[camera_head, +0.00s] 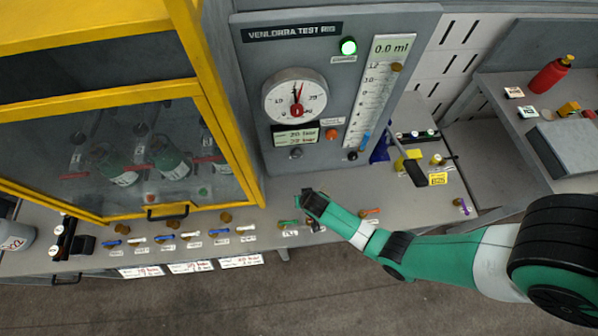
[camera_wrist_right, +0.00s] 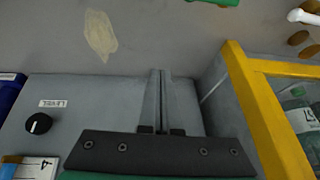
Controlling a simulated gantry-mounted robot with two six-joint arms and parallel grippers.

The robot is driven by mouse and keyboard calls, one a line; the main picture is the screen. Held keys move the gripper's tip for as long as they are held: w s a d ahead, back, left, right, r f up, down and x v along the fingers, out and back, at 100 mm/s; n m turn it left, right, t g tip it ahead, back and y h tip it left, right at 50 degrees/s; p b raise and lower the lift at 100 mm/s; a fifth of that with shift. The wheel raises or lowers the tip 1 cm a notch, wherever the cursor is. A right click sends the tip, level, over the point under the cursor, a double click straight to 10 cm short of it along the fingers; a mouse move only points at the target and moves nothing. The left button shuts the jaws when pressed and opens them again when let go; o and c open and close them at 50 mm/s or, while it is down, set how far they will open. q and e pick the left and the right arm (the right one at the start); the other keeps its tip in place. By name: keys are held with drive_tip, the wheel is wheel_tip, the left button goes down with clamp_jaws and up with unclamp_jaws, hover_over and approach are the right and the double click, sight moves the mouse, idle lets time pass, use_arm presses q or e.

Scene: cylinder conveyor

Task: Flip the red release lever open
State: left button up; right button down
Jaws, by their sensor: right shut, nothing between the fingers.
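My right gripper (camera_head: 308,199) is over the bench in front of the test rig, beside a green-handled lever (camera_head: 288,222). In the right wrist view its two thin fingers (camera_wrist_right: 160,75) are shut together with nothing between them. An orange-red-handled lever (camera_head: 370,211) sits on the bench just right of the gripper, apart from it. A red bar (camera_head: 208,159) also shows behind the cabinet glass. I cannot tell which of these is the release lever. Part of a green handle (camera_wrist_right: 215,2) shows at the wrist view's top edge. My left gripper is not in view.
The grey test rig (camera_head: 255,95) with its dial stands behind the gripper. The yellow-framed cabinet (camera_head: 215,105) with bottles is to its left. A row of small coloured valves (camera_head: 165,239) lines the bench front. A purple-handled lever (camera_head: 462,205) sits at right.

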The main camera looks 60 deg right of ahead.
use_arm(q)
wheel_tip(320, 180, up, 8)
drive_tip(key=p, duration=0.5)
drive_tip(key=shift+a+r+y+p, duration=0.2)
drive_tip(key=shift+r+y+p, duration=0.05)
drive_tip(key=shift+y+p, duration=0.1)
use_arm(e)
drive_tip(key=s+r+g, duration=0.1)
drive_tip(key=s+r, duration=0.3)
drive_tip(key=s, duration=0.3)
drive_tip(key=shift+s+g, duration=0.25)
drive_tip(key=shift+g, duration=0.15)
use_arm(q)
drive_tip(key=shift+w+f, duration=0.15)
use_arm(e)
drive_tip(key=shift+f, duration=0.15)
drive_tip(key=b+x, duration=1)
drive_tip(key=shift+f, duration=0.25)
drive_tip(key=s+a, duration=0.1)
drive_tip(key=s+a+p, duration=0.1)
drive_tip(key=a, duration=0.1)
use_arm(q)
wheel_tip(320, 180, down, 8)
use_arm(e)
drive_tip(key=shift+s+a, duration=0.1)
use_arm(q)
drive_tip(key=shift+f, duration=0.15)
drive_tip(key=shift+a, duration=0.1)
